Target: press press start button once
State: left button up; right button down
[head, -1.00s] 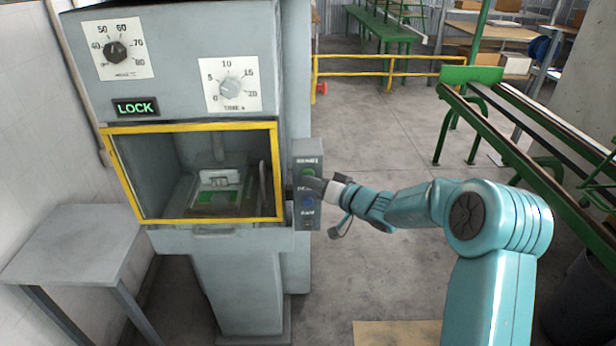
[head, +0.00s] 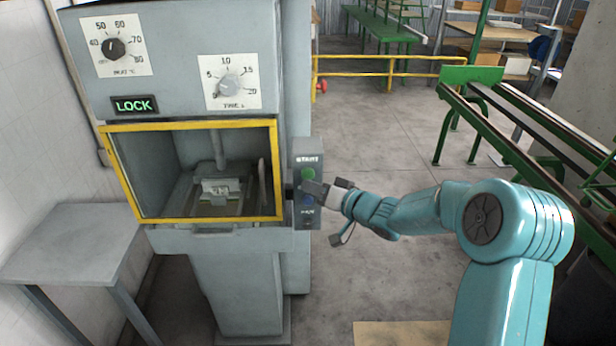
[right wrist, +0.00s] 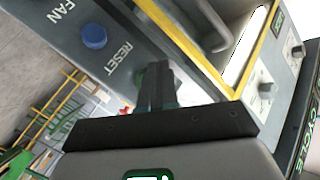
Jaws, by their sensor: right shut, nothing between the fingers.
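The press (head: 185,60) stands at the left with a control box (head: 307,155) on its right side. The box has a green button (head: 308,173) under the word START and a blue button (head: 307,200) below it. My right gripper (head: 304,187) is shut and empty, its tips at the box front just below the green button; I cannot tell if they touch. In the right wrist view the shut fingers (right wrist: 156,85) point at the box face, with green edges behind them and the blue button (right wrist: 94,37), labelled RESET, clear beside them. My left gripper is not in view.
The yellow-framed window (head: 190,126) shows a ram above a pale block (head: 220,188). A lit LOCK sign (head: 134,106) and two dials are above. A grey side table (head: 75,245) is at left, a green conveyor (head: 520,150) at right. The floor between is open.

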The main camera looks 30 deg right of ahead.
jog(key=shift+s+a+b, duration=0.3)
jog(key=shift+s+a, duration=0.3)
jog(key=shift+s, duration=0.35)
jog(key=shift+s+a+b, duration=0.3)
jog(key=shift+s+a, duration=0.3)
jog(key=shift+s, duration=0.35)
jog(key=s+a+f+m+g+y, duration=0.1)
jog(key=a+f+g, duration=0.2)
jog(key=a+f, duration=0.65)
jog(key=s+a+f+g+y, duration=0.1)
jog(key=s+a+f+g, duration=0.15)
jog(key=a+f, duration=0.65)
jog(key=s+a+f+n+g+h, duration=0.1)
jog(key=s+a+f+g, duration=0.1)
jog(key=s+f+g, duration=0.3)
jog(key=s+a+f+n+g+h, duration=0.1)
jog(key=s+f+g, duration=0.4)
jog(key=s+f, duration=0.7)
jog(key=s+a+n, duration=0.1)
jog(key=s, duration=0.5)
jog(key=shift+s+a+f+n, duration=0.15)
jog(key=shift+a+n, duration=0.15)
jog(key=shift+a, duration=0.1)
